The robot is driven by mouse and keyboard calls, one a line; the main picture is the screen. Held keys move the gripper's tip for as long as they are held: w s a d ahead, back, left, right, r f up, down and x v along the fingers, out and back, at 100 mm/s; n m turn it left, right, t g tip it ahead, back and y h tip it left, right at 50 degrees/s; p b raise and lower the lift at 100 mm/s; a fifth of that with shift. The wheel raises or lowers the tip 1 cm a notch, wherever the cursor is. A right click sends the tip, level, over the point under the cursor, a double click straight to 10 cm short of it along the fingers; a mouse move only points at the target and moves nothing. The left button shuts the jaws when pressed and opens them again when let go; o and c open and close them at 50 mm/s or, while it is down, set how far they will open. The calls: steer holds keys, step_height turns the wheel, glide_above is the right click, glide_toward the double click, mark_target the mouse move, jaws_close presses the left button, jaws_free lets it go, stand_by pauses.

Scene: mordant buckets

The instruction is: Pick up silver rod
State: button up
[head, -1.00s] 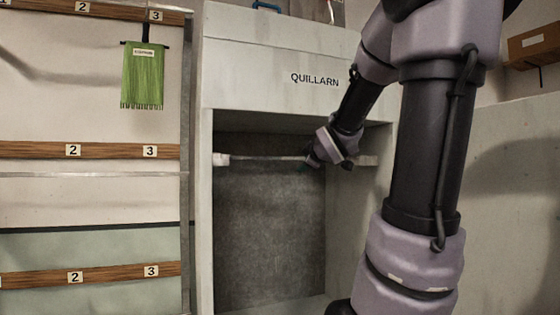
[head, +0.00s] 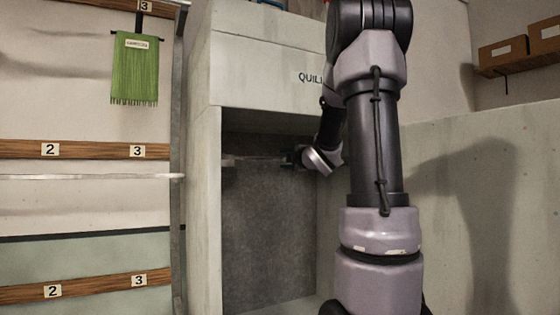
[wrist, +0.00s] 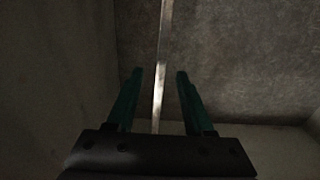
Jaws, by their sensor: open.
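The silver rod (head: 257,158) runs level across the upper part of the grey booth's opening. Its left end meets a pale block (head: 227,160) at the booth's left side. My gripper (head: 291,158) is inside the opening at rod height, toward the right side, and hides the rod's right part. In the wrist view, the rod (wrist: 162,60) runs lengthwise between the two green fingers of my gripper (wrist: 160,72). The fingers are open, with a gap on both sides of the rod. I cannot tell how deep the rod lies between them.
The grey booth (head: 212,220) has side walls close around my gripper. A rack with wooden numbered rails (head: 80,150) and a hanging green fringed piece (head: 134,70) stands at left. Boxes (head: 502,52) sit on a shelf at upper right.

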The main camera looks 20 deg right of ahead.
mark_target(281, 159)
steer(key=w, duration=0.4)
jaws_close()
stand_by(1.4)
